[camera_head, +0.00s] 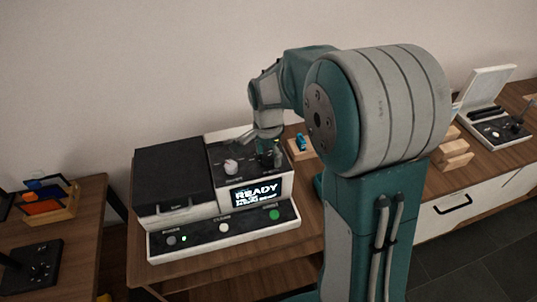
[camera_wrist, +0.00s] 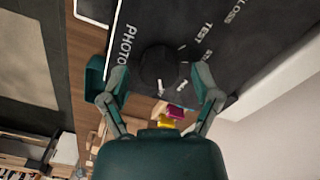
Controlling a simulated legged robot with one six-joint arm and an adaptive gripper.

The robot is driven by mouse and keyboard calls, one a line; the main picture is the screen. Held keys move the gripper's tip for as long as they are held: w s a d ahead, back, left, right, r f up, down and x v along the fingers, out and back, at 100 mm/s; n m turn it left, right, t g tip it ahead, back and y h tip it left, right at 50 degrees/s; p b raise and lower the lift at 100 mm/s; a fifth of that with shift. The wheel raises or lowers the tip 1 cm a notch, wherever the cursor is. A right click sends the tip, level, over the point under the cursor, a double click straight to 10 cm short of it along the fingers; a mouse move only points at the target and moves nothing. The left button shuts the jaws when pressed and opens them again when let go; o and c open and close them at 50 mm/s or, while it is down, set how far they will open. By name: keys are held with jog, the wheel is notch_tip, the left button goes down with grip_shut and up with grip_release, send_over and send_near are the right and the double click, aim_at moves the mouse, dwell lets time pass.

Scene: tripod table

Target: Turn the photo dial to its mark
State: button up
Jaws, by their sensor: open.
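The photo dial is a dark round knob (camera_wrist: 158,66) on the black panel in the wrist view, beside the white word PHOTO. Small white marks lie around it; which one is its pointer I cannot tell. My gripper (camera_wrist: 157,80) is open, with one finger on each side of the dial; contact is not clear. In the head view my gripper (camera_head: 268,158) is over the right part of the machine's top panel (camera_head: 217,155) and hides the dial there.
The machine has a black lid (camera_head: 173,172), a pale knob (camera_head: 231,166), a READY screen (camera_head: 256,193) and a front button strip (camera_head: 222,228). Wooden blocks (camera_head: 453,155) and an open white case (camera_head: 487,95) stand to the right. A wooden organiser (camera_head: 47,200) stands left.

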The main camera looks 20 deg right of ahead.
jog(key=shift+a, duration=0.15)
jog(key=shift+a, duration=0.1)
jog(key=shift+c, duration=0.6)
grip_shut()
jog(key=shift+n, duration=0.4)
jog(key=n, duration=0.3)
jog(key=shift+r+n, duration=0.1)
jog(key=shift+n, duration=1.9)
jog(key=shift+w, duration=0.1)
